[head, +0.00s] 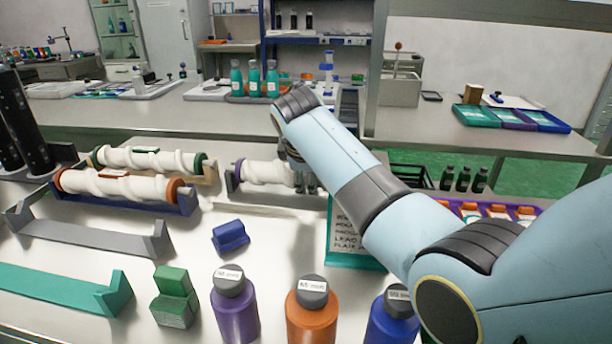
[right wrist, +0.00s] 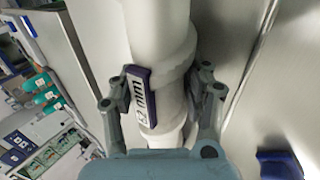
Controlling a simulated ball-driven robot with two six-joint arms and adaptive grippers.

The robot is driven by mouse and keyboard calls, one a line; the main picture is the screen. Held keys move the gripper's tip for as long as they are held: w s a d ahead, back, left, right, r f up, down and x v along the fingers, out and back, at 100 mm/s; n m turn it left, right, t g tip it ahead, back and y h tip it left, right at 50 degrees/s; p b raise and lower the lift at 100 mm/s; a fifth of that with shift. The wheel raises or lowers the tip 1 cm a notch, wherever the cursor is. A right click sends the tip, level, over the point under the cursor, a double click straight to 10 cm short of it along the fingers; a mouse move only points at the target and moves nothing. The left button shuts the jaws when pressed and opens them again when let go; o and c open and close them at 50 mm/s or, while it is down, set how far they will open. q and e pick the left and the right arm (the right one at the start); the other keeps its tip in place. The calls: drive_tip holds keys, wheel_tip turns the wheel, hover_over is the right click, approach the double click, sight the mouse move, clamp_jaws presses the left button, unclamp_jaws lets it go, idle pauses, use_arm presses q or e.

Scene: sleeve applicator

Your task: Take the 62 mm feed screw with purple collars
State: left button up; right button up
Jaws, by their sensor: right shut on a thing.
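The feed screw with a purple collar (head: 262,172) is white and lies level at the centre of the bench in the head view. Its left end is by a grey cradle end plate (head: 232,181); its right end is hidden behind my right arm. In the right wrist view the white screw (right wrist: 164,35) runs between the fingers, with a purple-edged label (right wrist: 140,95) that reads 62 mm. My right gripper (right wrist: 163,108) is shut on this screw; it shows partly in the head view (head: 303,180). I cannot tell whether the screw is clear of its cradle. My left gripper is not in view.
Two other white screws, with green collars (head: 150,160) and orange collars (head: 118,187), lie in cradles to the left. Empty grey (head: 90,238) and teal (head: 60,288) cradles stand nearer. Purple (head: 235,310), orange (head: 311,315) and blue (head: 390,320) bottles line the front.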

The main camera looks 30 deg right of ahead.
clamp_jaws()
drive_tip(key=shift+r, duration=0.15)
drive_tip(key=shift+w+r, duration=0.1)
drive_tip(key=shift+r, duration=0.5)
wheel_tip(320, 180, up, 2)
drive_tip(key=shift+r, duration=0.25)
drive_tip(key=s+r, duration=0.3)
drive_tip(key=s, duration=0.3)
drive_tip(key=s+d+r+p, duration=0.1)
drive_tip(key=s+r, duration=0.3)
drive_tip(key=s, duration=0.1)
drive_tip(key=shift+s+p, duration=0.3)
drive_tip(key=shift+s, duration=0.1)
